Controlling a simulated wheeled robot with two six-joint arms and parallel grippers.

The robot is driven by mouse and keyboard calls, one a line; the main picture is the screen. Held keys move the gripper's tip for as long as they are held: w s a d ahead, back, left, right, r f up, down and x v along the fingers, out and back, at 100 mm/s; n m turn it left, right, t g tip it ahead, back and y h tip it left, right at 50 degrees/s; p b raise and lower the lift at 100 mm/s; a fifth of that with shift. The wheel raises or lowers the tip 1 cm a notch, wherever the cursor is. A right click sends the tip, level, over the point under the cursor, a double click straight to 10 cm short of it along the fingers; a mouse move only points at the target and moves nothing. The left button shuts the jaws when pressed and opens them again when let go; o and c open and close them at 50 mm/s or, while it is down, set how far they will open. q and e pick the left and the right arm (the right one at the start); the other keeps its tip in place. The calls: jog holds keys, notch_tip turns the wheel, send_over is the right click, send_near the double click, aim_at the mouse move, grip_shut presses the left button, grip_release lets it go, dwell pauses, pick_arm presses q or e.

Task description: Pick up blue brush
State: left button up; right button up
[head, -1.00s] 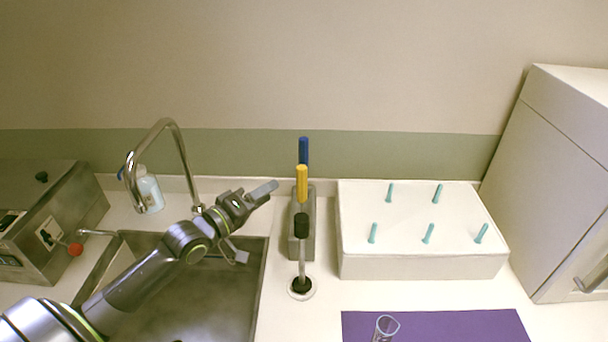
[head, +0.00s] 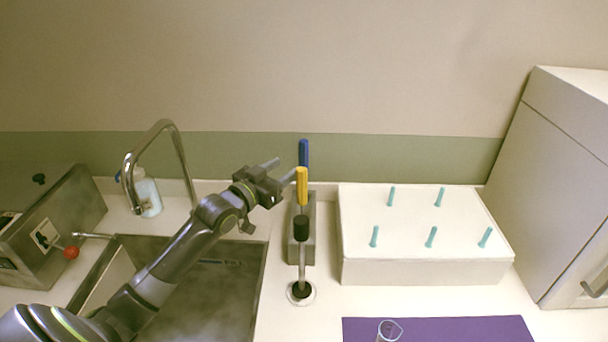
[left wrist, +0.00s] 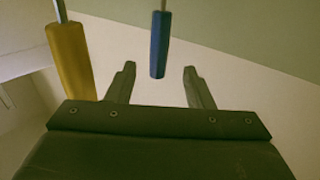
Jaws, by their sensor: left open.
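The blue brush (head: 304,153) stands upright at the back of a narrow grey holder (head: 310,218), with its blue handle on top. The yellow brush (head: 301,187) stands in front of it and hides its lower part in the head view. My left gripper (head: 285,169) is open and empty, just left of the two handles at about their height. In the left wrist view, the blue handle (left wrist: 159,46) appears between the tips of my open left gripper (left wrist: 160,69), with no contact visible. The yellow handle (left wrist: 70,58) is outside the fingers, on the left. My right gripper is not in view.
A black-ended brush (head: 302,229) stands at the front of the holder. A white box (head: 425,268) with several teal pegs is to the right. A sink (head: 215,290) with a curved tap (head: 184,160) lies under my left arm. A purple mat (head: 460,328) is at the front.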

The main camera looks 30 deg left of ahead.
aim_at(300, 157)
pick_arm(q)
jog(key=w, duration=0.3)
jog(key=w+d, duration=0.1)
jog(key=w, duration=0.2)
jog(key=shift+w+d+p, duration=0.1)
jog(key=shift+w+p, duration=0.1)
jog(key=shift+p, duration=0.2)
jog(key=w, duration=0.4)
jog(key=shift+d+f, duration=0.2)
jog(key=shift+d, duration=0.2)
grip_shut()
